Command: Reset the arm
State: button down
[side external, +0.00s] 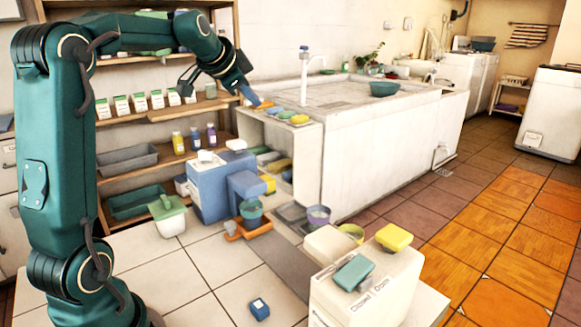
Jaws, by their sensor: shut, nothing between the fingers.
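My gripper (252,97) is at the end of my teal arm, which reaches over from the left. It hangs above the near left corner of the washbasin counter (340,110), pointing down and to the right. Its fingers are small in this view and look shut, with nothing held. An orange item (264,105) lies on the counter right by the fingertips; I cannot tell whether they touch. A green item (286,114) and a yellow item (299,119) lie on the counter to the right of it.
A faucet (305,75) rises behind the gripper, and a teal bowl (384,89) sits on the basin. A shelf (165,110) with bottles and boxes stands behind my arm. The front left tiles are mostly clear.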

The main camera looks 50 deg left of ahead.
jog(key=s+d+h, duration=0.1)
jog(key=s+d, duration=0.2)
jog(key=d, duration=0.3)
jog(key=s+d+m+h, duration=0.1)
jog(key=s+d, duration=0.1)
jog(key=d, duration=0.4)
jog(key=s+d+h, duration=0.1)
jog(key=s+d, duration=0.2)
jog(key=d, duration=0.4)
jog(key=s+d+f+n+g, duration=0.1)
jog(key=s+d+f+n, duration=0.1)
jog(key=s+f, duration=0.4)
jog(key=s+d+f+n+g+h, duration=0.1)
jog(key=s+d+f+n+g, duration=0.1)
jog(key=s+f, duration=0.4)
jog(key=shift+s+d+n+h, duration=0.35)
jog(key=shift+s+d, duration=0.2)
jog(key=shift+s, duration=0.2)
